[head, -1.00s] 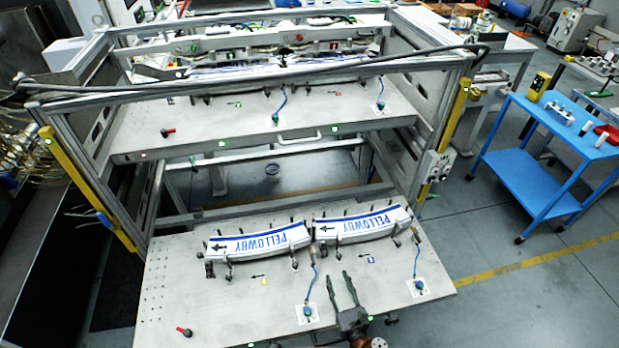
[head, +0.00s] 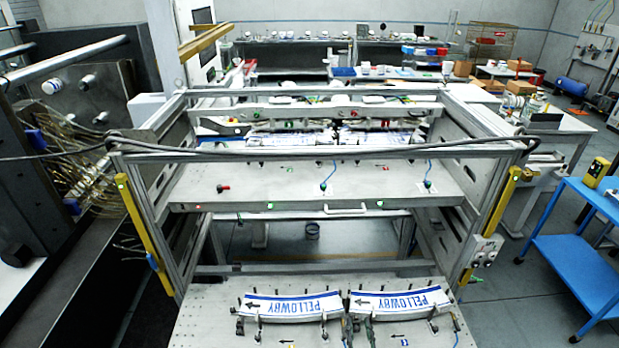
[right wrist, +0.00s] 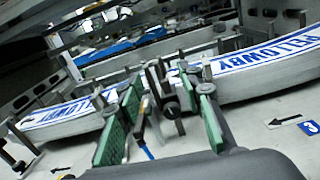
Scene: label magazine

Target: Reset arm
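Two curved white-and-blue PELLOWBY label stacks, the left one (head: 290,307) and the right one (head: 400,302), lie side by side on the lower shelf plate (head: 205,325). Clamps and pins stand around both. My left gripper is not in view.
The metal frame has an upper shelf (head: 270,180) and a cable across its top (head: 320,152). Yellow posts (head: 143,222) flank it. A blue cart (head: 585,262) stands at right, machinery (head: 60,150) at left. Some floor is clear at right.

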